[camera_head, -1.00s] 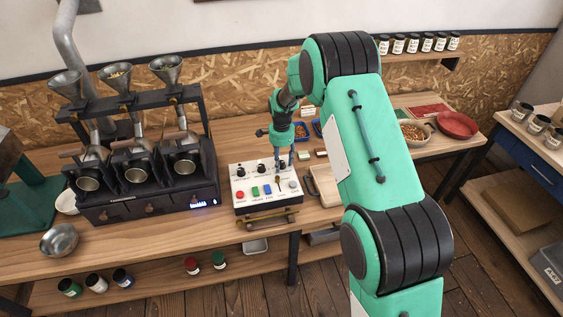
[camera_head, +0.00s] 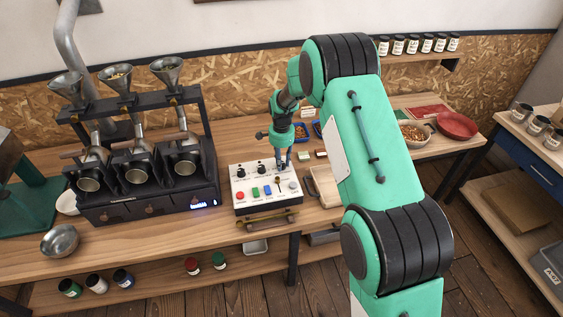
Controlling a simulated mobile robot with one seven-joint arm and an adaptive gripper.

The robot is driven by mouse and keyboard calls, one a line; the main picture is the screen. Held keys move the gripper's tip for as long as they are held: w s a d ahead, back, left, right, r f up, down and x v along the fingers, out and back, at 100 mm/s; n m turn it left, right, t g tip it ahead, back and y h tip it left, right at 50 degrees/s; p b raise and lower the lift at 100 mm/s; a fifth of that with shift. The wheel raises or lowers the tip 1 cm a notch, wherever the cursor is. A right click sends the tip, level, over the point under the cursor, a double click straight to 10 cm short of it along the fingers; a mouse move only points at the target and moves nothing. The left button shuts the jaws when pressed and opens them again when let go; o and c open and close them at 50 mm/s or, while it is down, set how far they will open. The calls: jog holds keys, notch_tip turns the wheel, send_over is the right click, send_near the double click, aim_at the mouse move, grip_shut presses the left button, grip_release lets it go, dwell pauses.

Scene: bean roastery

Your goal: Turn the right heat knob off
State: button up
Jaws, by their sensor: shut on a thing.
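The white control panel (camera_head: 246,205) sits on the wooden bench, right of the black roaster. Two black knobs, the left knob (camera_head: 240,172) and the middle knob (camera_head: 262,169), show along its back row. My gripper (camera_head: 282,165) points down over the panel's back right, at the right end of that row. Its fingers are shut on the right heat knob, which they and the gripper hide almost fully. I cannot see which way that knob points.
In front of the knobs are a red button (camera_head: 240,195), a green switch (camera_head: 255,193), a blue switch (camera_head: 267,190), a small lever (camera_head: 278,182) and a pale round button (camera_head: 293,185). The black roaster (camera_head: 150,205) stands left. A wooden tray (camera_head: 327,187) lies close right.

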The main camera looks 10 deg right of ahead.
jog(key=n+p, duration=0.1)
jog(key=n, duration=0.2)
jog(key=shift+n, duration=0.4)
jog(key=n+p, duration=0.1)
jog(key=n, duration=0.3)
jog(key=shift+n, duration=0.3)
jog(key=n+p, duration=0.1)
jog(key=n, duration=0.3)
jog(key=shift+n, duration=0.3)
jog(key=n, duration=0.4)
jog(key=n+p, duration=0.1)
jog(key=n, duration=0.8)
jog(key=shift+n, duration=0.3)
jog(key=n, duration=0.4)
jog(key=shift+n, duration=2.2)
